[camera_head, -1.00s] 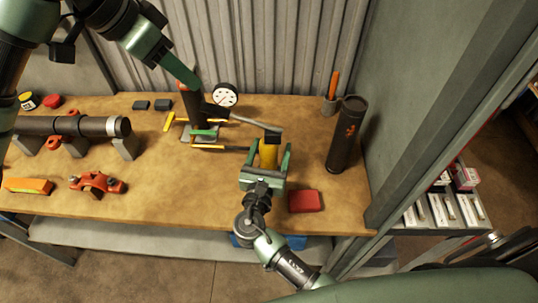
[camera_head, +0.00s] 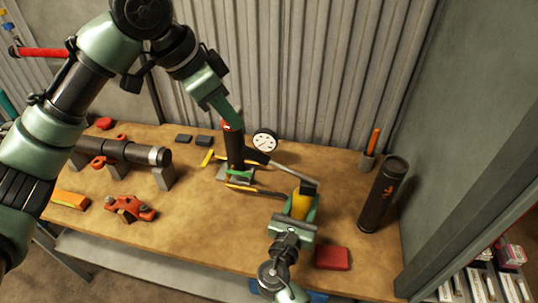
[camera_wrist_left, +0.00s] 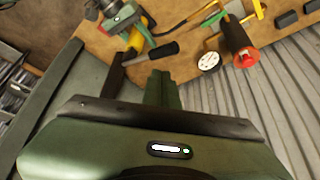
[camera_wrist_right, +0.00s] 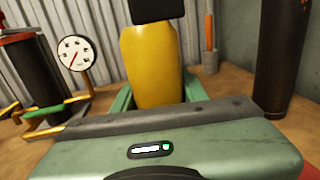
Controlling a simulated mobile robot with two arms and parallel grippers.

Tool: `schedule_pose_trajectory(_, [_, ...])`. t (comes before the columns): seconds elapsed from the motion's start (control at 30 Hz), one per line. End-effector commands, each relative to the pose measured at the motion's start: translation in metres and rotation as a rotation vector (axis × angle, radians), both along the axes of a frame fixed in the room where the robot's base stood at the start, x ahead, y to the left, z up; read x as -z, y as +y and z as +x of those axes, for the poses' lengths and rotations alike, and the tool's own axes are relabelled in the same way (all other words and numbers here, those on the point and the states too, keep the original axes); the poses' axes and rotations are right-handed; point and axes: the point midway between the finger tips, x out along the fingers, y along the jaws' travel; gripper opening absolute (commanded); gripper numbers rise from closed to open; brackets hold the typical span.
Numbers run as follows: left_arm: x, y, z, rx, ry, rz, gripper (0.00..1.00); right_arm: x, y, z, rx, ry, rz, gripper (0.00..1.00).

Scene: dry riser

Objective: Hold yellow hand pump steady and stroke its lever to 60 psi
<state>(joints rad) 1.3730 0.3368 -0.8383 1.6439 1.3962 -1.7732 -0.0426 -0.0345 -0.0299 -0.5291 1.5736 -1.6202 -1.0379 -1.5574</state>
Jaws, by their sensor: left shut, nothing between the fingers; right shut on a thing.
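The yellow hand pump (camera_head: 301,205) stands on the workbench, also close in the right wrist view (camera_wrist_right: 151,65). My right gripper (camera_head: 296,216) is shut on its body, one finger on each side. The pump's lever (camera_head: 290,171) reaches left from its black head to a black grip (camera_head: 257,156), also in the left wrist view (camera_wrist_left: 157,53). My left gripper (camera_head: 239,118) is shut and empty, above the bench near the lever grip; its fingers (camera_wrist_left: 163,88) show together in the left wrist view. The gauge (camera_head: 265,141) has its needle pointing lower left (camera_wrist_right: 76,53); its numbers are too small to read.
A black cylinder with a red top (camera_head: 234,148) stands left of the gauge, close to my left fingers. A dark tube (camera_head: 382,195) stands at right, a red block (camera_head: 332,257) in front. A pipe (camera_head: 125,150) and red clamp (camera_head: 130,208) lie left. The corrugated wall is behind.

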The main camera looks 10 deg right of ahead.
Motion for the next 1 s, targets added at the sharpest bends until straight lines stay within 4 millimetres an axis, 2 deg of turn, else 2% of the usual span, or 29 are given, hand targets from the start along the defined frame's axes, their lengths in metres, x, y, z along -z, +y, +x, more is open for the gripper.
schedule_pose_trajectory(0.3, [0.010, -0.014, 0.022, 0.432, 0.014, 0.165, 0.00, 0.000, 0.001, 0.000, -0.002, 0.000, 0.000, 0.00])
schedule_pose_trajectory(0.5, [0.011, -0.016, 0.030, 0.634, 0.017, 0.210, 0.00, 0.000, 0.001, 0.000, -0.001, 0.000, 0.000, 0.00])
schedule_pose_trajectory(0.7, [0.011, -0.016, 0.032, 0.703, 0.016, 0.220, 0.00, 0.000, 0.000, 0.000, -0.001, 0.000, 0.000, 0.00])
schedule_pose_trajectory(1.0, [0.011, -0.016, 0.032, 0.704, 0.015, 0.220, 0.00, 0.000, 0.001, 0.000, -0.001, 0.000, 0.000, 0.00])
